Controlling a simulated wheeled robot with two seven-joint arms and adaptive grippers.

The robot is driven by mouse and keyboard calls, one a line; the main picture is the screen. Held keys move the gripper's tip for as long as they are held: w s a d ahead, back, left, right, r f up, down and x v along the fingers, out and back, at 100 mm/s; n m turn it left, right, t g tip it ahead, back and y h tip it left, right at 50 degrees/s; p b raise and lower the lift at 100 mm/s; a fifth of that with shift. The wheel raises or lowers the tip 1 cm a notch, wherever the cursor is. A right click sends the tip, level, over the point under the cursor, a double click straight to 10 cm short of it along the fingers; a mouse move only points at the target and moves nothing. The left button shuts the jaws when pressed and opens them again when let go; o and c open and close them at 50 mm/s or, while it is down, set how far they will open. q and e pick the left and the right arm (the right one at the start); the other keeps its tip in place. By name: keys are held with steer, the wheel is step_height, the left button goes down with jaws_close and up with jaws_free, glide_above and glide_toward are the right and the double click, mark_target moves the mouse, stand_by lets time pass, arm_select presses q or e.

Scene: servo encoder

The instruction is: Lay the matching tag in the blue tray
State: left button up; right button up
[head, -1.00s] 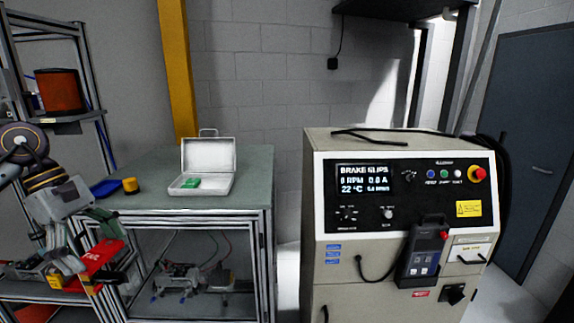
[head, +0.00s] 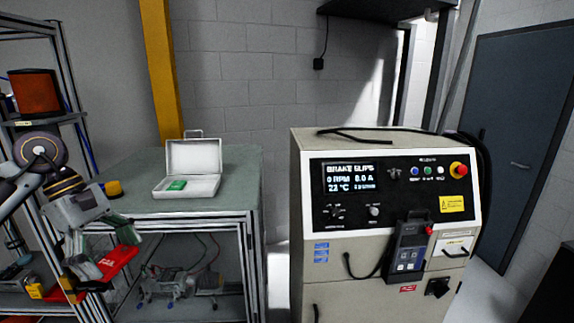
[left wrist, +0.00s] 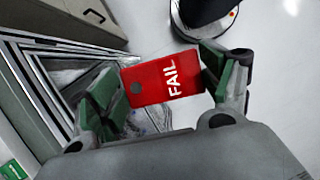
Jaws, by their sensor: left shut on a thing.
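My left gripper (head: 108,252) is shut on a red tag (head: 119,262), held in the air in front of the bench's left side. In the left wrist view the tag (left wrist: 165,82) reads "FAIL" in white and has a round hole at one end. A green tag-like piece (head: 177,185) lies in an open white case (head: 200,189) on the bench. The test machine's screen (head: 350,178) reads "BRAKE SLIPS", 0 RPM, 22 °C. The blue tray is not distinguishable now; my left arm covers that part of the bench. My right gripper is out of view.
The grey-green bench (head: 235,170) has free top around the case. A yellow roll (head: 114,188) sits at its left. A metal shelf rack with an orange-brown spool (head: 35,92) stands at the left. The cream test machine (head: 390,265) stands right, with a handheld unit (head: 408,247) on its front.

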arm_select(q)
steer(key=w+d+f+m+g+y, duration=0.1)
steer(key=d+f+m, duration=0.2)
steer(key=d+f, duration=0.45)
steer(key=w+d+f+m+g, duration=0.15)
steer(key=d+f+m, duration=0.3)
steer(key=d, duration=0.55)
steer(key=w+d+f+m+g+y, duration=0.1)
steer(key=w+d+f+m, duration=0.1)
steer(key=d+f, duration=0.55)
step_height(320, 180, down, 12)
steer(key=m+y, duration=0.3)
steer(key=m, duration=0.5)
steer(key=w+a+f+n+b, duration=0.1)
steer(key=a+f, duration=0.3)
steer(key=a, duration=0.6)
steer(key=shift+w+b, duration=0.2)
steer(key=shift+b, duration=0.6)
steer(key=shift+a+r, duration=0.15)
